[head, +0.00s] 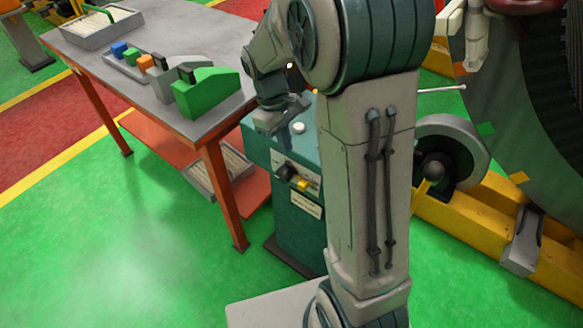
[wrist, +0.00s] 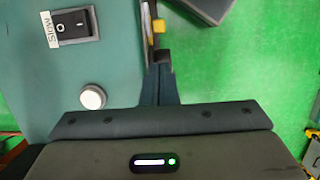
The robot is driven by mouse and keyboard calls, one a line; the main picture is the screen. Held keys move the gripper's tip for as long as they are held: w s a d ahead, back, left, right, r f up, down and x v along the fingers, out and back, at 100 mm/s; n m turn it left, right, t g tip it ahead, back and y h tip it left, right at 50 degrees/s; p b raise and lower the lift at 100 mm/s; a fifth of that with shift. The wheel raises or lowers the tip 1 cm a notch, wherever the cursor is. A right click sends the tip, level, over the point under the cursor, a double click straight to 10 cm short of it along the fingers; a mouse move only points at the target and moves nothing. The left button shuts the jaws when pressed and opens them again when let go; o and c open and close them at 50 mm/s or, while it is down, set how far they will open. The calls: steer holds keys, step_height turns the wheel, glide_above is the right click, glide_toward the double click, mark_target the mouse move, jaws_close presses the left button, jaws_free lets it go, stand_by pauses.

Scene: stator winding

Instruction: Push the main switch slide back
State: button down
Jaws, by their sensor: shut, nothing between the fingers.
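The teal cabinet (head: 300,220) stands below my arm, with a black switch part (head: 287,172) and a small yellow piece (head: 303,184) on its front. I cannot tell for sure which part is the main switch slide. In the wrist view the yellow piece (wrist: 158,27) sticks out at the cabinet's edge, just beyond my fingertips. My gripper (wrist: 160,68) is shut and empty, pointing along that edge. In the head view my gripper (head: 268,126) is over the cabinet's top; whether it touches anything is unclear.
A white button (wrist: 93,97) and a black rocker switch (wrist: 74,25) with a small label sit on the cabinet's top. A workbench (head: 140,60) with green and orange blocks stands at left. A large round machine (head: 500,110) is at right. Green floor is clear at lower left.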

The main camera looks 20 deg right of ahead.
mark_target(293, 172)
steer(key=x, duration=1)
steer(key=shift+s, duration=0.1)
